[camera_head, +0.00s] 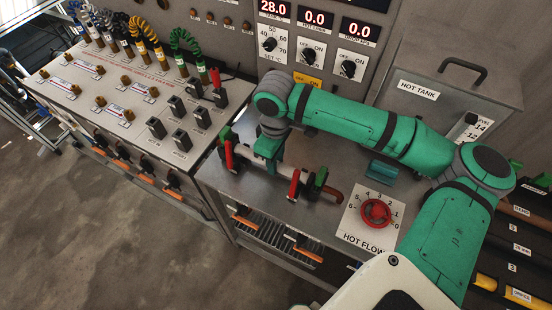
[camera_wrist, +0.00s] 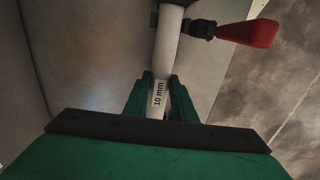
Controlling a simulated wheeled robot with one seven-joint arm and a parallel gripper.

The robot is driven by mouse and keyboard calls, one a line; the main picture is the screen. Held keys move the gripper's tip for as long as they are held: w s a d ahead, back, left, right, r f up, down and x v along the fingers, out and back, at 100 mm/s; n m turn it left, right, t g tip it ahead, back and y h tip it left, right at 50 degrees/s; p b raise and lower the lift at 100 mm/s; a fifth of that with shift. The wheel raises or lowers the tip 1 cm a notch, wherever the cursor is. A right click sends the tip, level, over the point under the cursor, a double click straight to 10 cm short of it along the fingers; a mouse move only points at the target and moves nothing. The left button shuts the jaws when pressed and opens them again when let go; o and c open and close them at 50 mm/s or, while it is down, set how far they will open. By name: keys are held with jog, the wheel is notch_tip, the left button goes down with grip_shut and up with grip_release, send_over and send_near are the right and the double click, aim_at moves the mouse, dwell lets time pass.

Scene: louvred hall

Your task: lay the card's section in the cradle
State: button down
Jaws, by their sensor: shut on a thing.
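My gripper (camera_head: 267,151) points down over the metal bench and is shut on a pale tube section. In the wrist view my gripper (camera_wrist: 161,95) has its two green fingers on either side of the section (camera_wrist: 168,48), whose label reads "10 mm". In the head view the section (camera_head: 283,171) lies in line between two clamp stands, the cradle's left one (camera_head: 228,150) and right one (camera_head: 312,185), both with red levers. A red lever (camera_wrist: 250,32) also shows beside the tube in the wrist view. I cannot tell whether the section rests in the cradle. No card is identifiable.
A red valve wheel (camera_head: 376,212) on a HOT FLOW dial and a small teal block (camera_head: 381,171) are right of the clamps. A HOT TANK box (camera_head: 445,100) stands behind. A dark rack (camera_head: 520,245) with labelled slots is at right. A switch console (camera_head: 125,95) is at left.

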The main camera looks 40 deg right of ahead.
jog(key=c, duration=1.4)
grip_release()
jog(key=shift+s, duration=0.1)
jog(key=shift+r, duration=3.5)
jog(key=shift+r, duration=0.1)
notch_tip(320, 180, up, 11)
jog(key=shift+f, duration=0.2)
